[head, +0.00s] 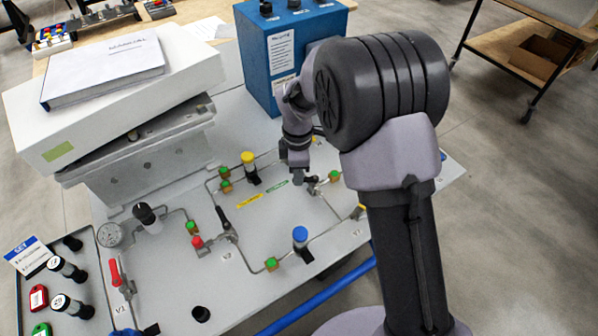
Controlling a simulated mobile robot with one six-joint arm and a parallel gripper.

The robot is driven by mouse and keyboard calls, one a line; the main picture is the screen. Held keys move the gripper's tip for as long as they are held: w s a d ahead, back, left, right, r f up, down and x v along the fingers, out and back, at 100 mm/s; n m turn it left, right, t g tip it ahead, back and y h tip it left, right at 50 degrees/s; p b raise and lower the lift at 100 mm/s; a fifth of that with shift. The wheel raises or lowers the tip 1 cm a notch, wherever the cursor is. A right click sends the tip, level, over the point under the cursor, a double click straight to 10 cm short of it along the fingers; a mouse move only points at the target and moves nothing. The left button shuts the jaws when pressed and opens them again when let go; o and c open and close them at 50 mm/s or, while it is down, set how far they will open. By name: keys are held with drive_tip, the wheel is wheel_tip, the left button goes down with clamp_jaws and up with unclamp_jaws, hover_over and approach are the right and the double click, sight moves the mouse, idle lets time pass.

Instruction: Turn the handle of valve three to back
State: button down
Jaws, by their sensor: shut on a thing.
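The panel (185,265) carries thin pipes, fittings and several valves. My gripper (299,176) points down at the right part of the panel, beside a small dark valve handle (313,183), which I take to be the handle of valve three. The gripper looks shut on this handle; the fingers and wrist hide part of it, so its exact angle is hard to tell. A green-and-brass fitting (334,176) sits just right of it. Valve two's black handle (222,216) stands left of the gripper, and valve one's red handle (116,272) is at the far left.
A blue box (262,60) stands behind the gripper. A yellow-capped part (249,165) and a blue-capped part (300,240) rise from the panel nearby. A white box with a book (105,70) is at the back left. A gauge (110,235) sits at the left.

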drive_tip(key=m, duration=0.1)
drive_tip(key=w+m+p, duration=0.1)
drive_tip(key=m, duration=0.1)
drive_tip(key=shift+w+d+r+m, duration=0.1)
drive_tip(key=shift+w+m, duration=0.15)
drive_tip(key=shift+m, duration=0.05)
drive_tip(key=m, duration=0.1)
drive_tip(key=w+m+p, duration=0.1)
drive_tip(key=shift+d+m, duration=0.15)
drive_tip(key=shift+m, duration=0.25)
drive_tip(key=m, duration=0.1)
drive_tip(key=w+m+p, duration=0.1)
drive_tip(key=m, duration=0.1)
drive_tip(key=shift+d, duration=0.4)
drive_tip(key=shift+w+d+m, duration=0.2)
drive_tip(key=shift+m, duration=0.5)
drive_tip(key=shift+w+d+m, duration=0.15)
drive_tip(key=shift+m, duration=0.55)
drive_tip(key=c, duration=1.4)
unclamp_jaws()
